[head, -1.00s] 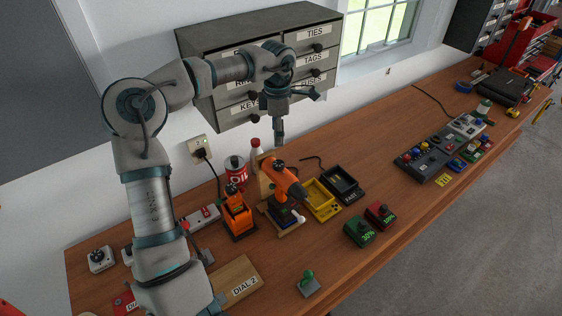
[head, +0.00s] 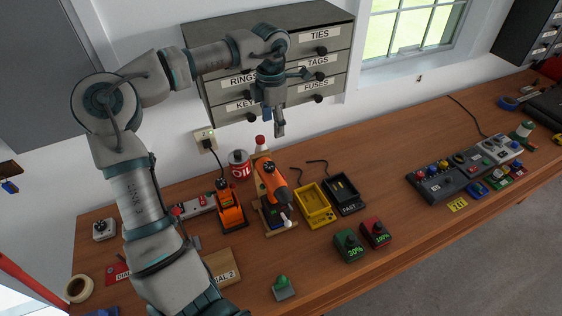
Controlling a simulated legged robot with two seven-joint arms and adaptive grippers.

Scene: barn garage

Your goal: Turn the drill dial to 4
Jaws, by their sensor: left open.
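The orange and black drill (head: 271,181) rests tilted on a small wooden stand (head: 283,229) near the middle of the workbench. Its dial and any numbers on it are too small to make out. My left gripper (head: 279,129) hangs above and slightly right of the drill's upper end, fingers pointing down, in front of the drawer cabinet. It is open and empty, and appears apart from the drill. My right gripper is not in view.
An orange charger-like unit (head: 231,212) stands left of the drill, with an oil can (head: 240,164) behind it. Yellow (head: 315,204) and black (head: 343,194) trays lie right. Green (head: 349,246) and red (head: 375,233) percent boxes sit in front. A drawer cabinet (head: 225,91) hangs behind.

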